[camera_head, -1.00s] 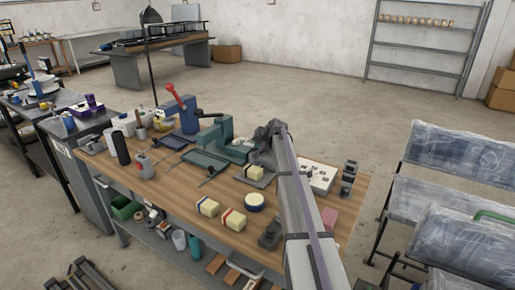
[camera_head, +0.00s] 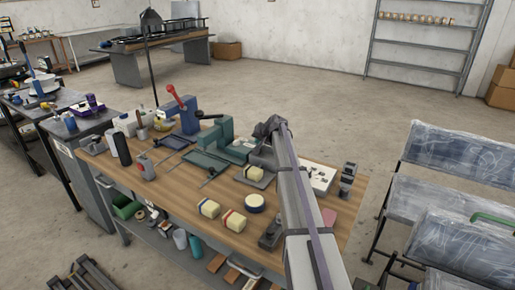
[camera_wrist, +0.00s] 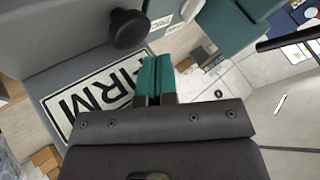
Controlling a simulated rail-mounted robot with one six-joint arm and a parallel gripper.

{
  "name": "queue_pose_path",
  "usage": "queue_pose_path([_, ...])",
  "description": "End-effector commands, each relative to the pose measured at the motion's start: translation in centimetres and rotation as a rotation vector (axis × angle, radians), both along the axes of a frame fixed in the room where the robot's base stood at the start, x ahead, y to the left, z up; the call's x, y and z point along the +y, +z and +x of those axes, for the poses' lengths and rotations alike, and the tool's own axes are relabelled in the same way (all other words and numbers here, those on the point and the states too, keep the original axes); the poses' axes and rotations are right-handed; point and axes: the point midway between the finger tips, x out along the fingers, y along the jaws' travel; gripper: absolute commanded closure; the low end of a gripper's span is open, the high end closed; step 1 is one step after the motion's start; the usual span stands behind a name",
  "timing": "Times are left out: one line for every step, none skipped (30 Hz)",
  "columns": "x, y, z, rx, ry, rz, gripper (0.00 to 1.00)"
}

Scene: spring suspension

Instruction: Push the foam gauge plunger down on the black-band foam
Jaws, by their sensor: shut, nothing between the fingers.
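In the wrist view my gripper (camera_wrist: 155,75) is shut and empty, its teal fingertips together. A round black knob (camera_wrist: 128,28), which looks like the gauge plunger, stands just left of and beyond the fingertips; contact is not clear. A grey body (camera_wrist: 60,75) with a label reading "FIRM" lies below and left of it. In the head view a cream foam block (camera_head: 255,173) sits on a dark plate beside my wrist; its band is too small to tell. My arm hides part of the gauge and my fingertips there.
A blue-banded block (camera_head: 208,208), a red-banded block (camera_head: 233,219) and a dark-banded round pad (camera_head: 255,202) lie on the wooden bench. A green machine (camera_head: 220,138) and a red-handled blue press (camera_head: 186,112) stand left of my wrist. A white panel (camera_head: 319,178) is to the right.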

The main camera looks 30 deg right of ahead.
Motion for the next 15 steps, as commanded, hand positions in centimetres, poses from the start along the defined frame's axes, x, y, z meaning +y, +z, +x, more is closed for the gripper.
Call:
queue_pose_path([0.0,0.7,0.0,0.000,0.000,0.000,1.00])
queue_pose_path([0.0,1.0,0.0,0.000,0.000,0.000,1.00])
queue_pose_path([0.0,1.5,0.0,0.000,0.000,0.000,1.00])
queue_pose_path([0.0,1.8,0.0,0.000,0.000,0.000,1.00])
queue_pose_path([0.0,2.2,0.0,0.000,0.000,0.000,1.00])
queue_pose_path([0.0,2.6,0.0,0.000,0.000,0.000,1.00])
queue_pose_path([0.0,2.9,0.0,0.000,0.000,0.000,1.00])
queue_pose_path([0.0,3.2,0.0,0.000,0.000,0.000,1.00])
queue_pose_path([0.0,3.6,0.0,0.000,0.000,0.000,1.00])
queue_pose_path([0.0,3.9,0.0,0.000,0.000,0.000,1.00])
queue_pose_path([0.0,4.2,0.0,0.000,0.000,0.000,1.00])
queue_pose_path([0.0,4.6,0.0,0.000,0.000,0.000,1.00])
queue_pose_path([0.0,4.8,0.0,0.000,0.000,0.000,1.00])
queue_pose_path([0.0,5.0,0.0,0.000,0.000,0.000,1.00])
queue_pose_path([0.0,5.1,0.0,0.000,0.000,0.000,1.00])
